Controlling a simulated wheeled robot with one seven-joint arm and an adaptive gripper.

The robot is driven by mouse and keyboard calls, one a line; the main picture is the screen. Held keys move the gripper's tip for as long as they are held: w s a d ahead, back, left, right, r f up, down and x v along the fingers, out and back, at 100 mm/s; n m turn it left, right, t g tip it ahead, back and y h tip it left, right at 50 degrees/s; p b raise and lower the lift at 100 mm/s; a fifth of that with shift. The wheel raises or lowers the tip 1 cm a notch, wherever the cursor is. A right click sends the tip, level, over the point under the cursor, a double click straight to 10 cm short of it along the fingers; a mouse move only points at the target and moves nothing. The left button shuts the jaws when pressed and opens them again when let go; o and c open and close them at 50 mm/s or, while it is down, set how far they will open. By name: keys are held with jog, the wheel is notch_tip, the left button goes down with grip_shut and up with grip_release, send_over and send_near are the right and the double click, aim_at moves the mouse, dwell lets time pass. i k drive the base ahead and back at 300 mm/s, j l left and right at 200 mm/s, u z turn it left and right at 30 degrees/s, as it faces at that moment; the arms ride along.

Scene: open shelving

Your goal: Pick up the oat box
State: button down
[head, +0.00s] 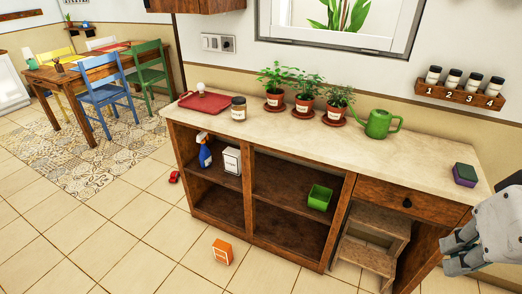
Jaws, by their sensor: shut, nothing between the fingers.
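A white box (231,161) with a small dark label stands upright on the upper left shelf of the open wooden cabinet, right of a blue spray bottle (205,151). An orange box (222,252) with white markings is on the floor tiles in front of the cabinet. The print on both is too small to read, so I cannot tell for sure which is the oat box. My gripper (454,254) is at the lower right edge, shut and empty, partly cut off by the frame, well away from both boxes.
The wooden cabinet (250,200) also holds a green bin (319,197). A step stool (372,243) stands under the drawer. The countertop carries a red tray (206,102), a jar (238,109), potted plants, a green watering can (378,123) and sponges (465,175). Floor at front left is mostly clear.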

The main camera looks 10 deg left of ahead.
aim_at(223, 250)
jog(key=i+j, duration=0.15)
jog(key=i, duration=0.3)
jog(key=i+j, duration=0.15)
jog(key=i, duration=0.35)
jog(key=i+u, duration=0.1)
jog(key=u, duration=0.8)
jog(key=i+u, duration=0.15)
jog(key=u, duration=0.3)
jog(key=i+l+u, duration=0.1)
jog(key=u, duration=0.35)
